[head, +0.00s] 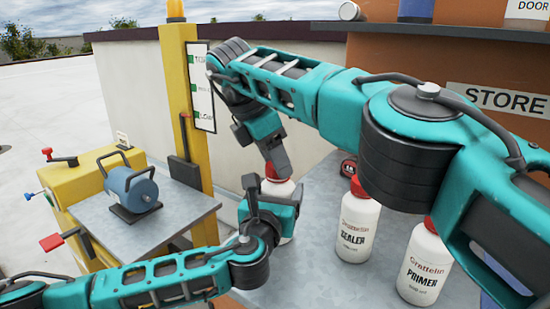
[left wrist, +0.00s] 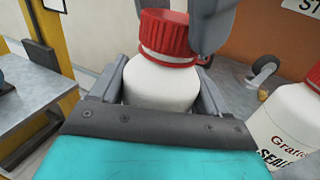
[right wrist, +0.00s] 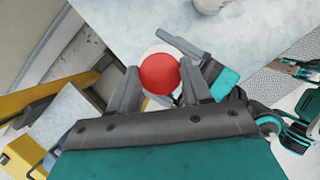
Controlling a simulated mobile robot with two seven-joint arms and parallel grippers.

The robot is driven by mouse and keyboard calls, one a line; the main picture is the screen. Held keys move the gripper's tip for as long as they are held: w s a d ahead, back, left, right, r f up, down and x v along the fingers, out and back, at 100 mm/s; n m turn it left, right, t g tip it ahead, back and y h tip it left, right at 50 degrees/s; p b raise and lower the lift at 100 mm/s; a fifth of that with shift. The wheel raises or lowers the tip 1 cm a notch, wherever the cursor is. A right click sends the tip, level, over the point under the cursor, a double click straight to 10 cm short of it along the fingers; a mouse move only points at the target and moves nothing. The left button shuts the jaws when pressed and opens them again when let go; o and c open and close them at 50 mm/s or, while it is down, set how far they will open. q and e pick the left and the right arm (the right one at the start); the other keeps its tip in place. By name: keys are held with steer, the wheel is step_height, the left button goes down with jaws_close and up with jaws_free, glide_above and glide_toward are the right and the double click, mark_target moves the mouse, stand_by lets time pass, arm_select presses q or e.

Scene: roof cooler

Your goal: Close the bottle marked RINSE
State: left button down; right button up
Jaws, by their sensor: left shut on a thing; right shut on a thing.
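A white bottle (head: 284,189) with a red cap (head: 277,173) stands upright, partly hidden behind my grippers. No label on it shows, so I cannot read its name. My left gripper (head: 270,204) is shut around its body; the left wrist view shows the fingers on both sides of the bottle (left wrist: 160,88). My right gripper (head: 271,166) comes from above and is shut on the red cap (right wrist: 159,73). In the left wrist view a white band shows between the cap (left wrist: 167,33) and a thin red ring below it. I cannot tell how tight the cap is.
The SEALER bottle (head: 357,228) and the PRIMER bottle (head: 424,267), both red-capped, stand to the right on the grey bench (head: 318,195). A side table with a blue motor-like drum (head: 132,189) is at the left, by a yellow post (head: 182,90). A STORE shelf is at the right.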

steer(key=o, duration=1)
steer(key=shift+o, duration=0.2)
steer(key=o, duration=0.4)
steer(key=shift+o, duration=0.2)
steer(key=shift+w+n, duration=0.1)
steer(key=shift+n, duration=0.2)
